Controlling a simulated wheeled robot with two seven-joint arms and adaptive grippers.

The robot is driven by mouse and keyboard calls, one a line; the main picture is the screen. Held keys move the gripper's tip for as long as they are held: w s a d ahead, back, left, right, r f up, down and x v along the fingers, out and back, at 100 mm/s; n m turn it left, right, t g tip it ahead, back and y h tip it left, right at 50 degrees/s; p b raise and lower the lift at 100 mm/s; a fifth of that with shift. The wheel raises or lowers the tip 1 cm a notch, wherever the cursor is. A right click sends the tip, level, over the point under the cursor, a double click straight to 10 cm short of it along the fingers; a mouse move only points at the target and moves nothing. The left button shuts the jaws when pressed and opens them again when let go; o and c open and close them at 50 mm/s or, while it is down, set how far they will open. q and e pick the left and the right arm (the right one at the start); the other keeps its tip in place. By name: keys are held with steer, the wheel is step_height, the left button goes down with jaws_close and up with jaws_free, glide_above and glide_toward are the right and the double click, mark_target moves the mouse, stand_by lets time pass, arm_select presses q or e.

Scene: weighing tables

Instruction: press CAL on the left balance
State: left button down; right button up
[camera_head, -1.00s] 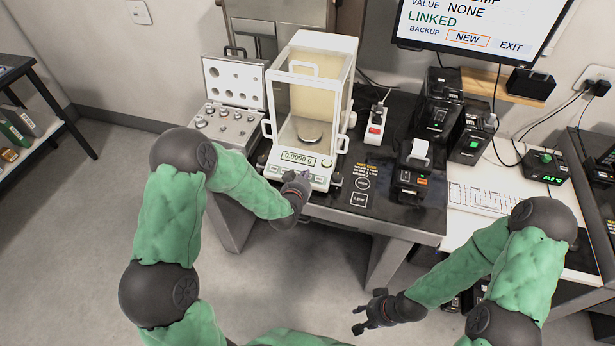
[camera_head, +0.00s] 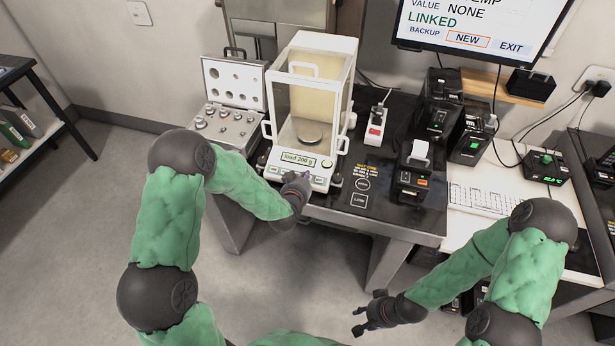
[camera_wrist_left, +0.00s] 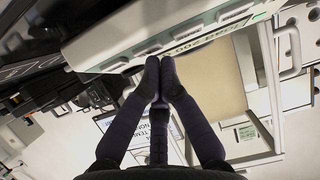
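The balance (camera_head: 308,110) stands on the dark table, with a glass chamber and a round pan (camera_head: 309,133) that looks empty. Its display (camera_head: 301,159) reads "load 200 g". My left gripper (camera_head: 292,178) is at the front key row, over some of the keys. In the left wrist view its fingertips (camera_wrist_left: 160,66) are together with nothing seen between them, close to the front panel's keys (camera_wrist_left: 190,33). Whether they touch a key I cannot tell. My right gripper (camera_head: 366,316) is low in front of the table, empty, with its fingers apart.
An open weight case (camera_head: 232,122) with several weights is left of the balance. A power strip (camera_head: 376,125), a small printer (camera_head: 412,178) and black boxes (camera_head: 470,134) stand to the right. A monitor (camera_head: 474,28) hangs above. The floor in front is clear.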

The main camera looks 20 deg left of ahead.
arm_select(q)
steer(key=shift+s+r, duration=0.15)
steer(key=shift+r, duration=0.25)
steer(key=r+p, duration=0.1)
steer(key=s+r+p, duration=0.1)
steer(key=r, duration=0.1)
steer(key=r+p, duration=0.1)
steer(key=shift+s+r, duration=0.4)
stand_by(0.8)
steer(key=s+d+f+n+g+h, duration=0.1)
steer(key=s+d+f+g, duration=0.1)
steer(key=s+f+g, duration=0.4)
steer(key=s+d+f+g+h, duration=0.1)
steer(key=s+d+f, duration=0.1)
steer(key=s+f, duration=0.7)
steer(key=s+d+f+g+h, duration=0.1)
steer(key=s+d+f+g, duration=0.1)
steer(key=s, duration=0.5)
steer(key=s+d+f+n+g+h, duration=0.1)
steer(key=s+f+g, duration=0.3)
steer(key=s, duration=0.4)
steer(key=shift+x, duration=0.85)
